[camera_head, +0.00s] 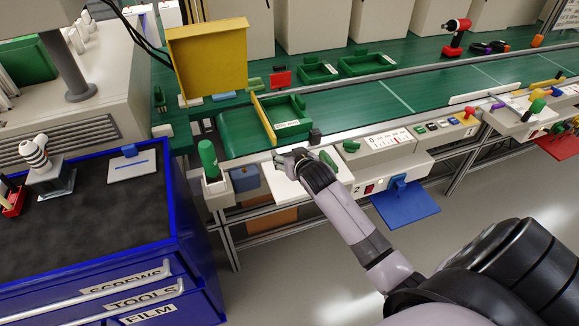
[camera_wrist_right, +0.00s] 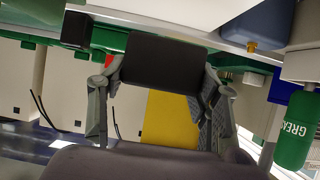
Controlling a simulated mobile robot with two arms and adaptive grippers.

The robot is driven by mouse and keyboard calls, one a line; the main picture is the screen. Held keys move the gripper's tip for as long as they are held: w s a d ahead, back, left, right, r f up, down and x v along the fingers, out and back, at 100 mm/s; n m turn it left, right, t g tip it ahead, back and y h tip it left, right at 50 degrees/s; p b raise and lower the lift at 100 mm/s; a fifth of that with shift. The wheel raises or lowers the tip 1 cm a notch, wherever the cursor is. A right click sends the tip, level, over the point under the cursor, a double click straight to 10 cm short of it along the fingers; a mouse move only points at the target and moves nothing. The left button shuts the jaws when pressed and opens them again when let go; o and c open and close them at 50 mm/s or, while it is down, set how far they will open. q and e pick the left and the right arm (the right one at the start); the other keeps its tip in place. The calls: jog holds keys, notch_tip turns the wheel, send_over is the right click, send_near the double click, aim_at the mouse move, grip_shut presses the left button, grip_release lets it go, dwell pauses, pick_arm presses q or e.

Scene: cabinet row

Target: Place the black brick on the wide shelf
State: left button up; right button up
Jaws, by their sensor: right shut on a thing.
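My right gripper (camera_head: 292,156) reaches over a white flat shelf-like panel (camera_head: 290,183) at the front edge of the green bench in the head view. In the right wrist view, the gripper (camera_wrist_right: 155,90) is shut on a black brick (camera_wrist_right: 160,62), its fingers on either side. In the head view the held brick is hard to make out. I cannot tell for certain whether the white panel is the wide shelf. My left gripper is not in view.
A small dark block (camera_head: 315,136) stands on the bench edge just behind the gripper. A green bottle (camera_head: 208,158) and a blue-grey box (camera_head: 243,178) are to the left. A white control box (camera_head: 385,140) is to the right. A green tray (camera_head: 290,117) lies behind.

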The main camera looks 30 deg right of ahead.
jog(key=shift+f, duration=2.25)
jog(key=o, duration=1.2)
jog(key=shift+c, duration=0.2)
jog(key=shift+r, duration=0.15)
jog(key=v, duration=1.2)
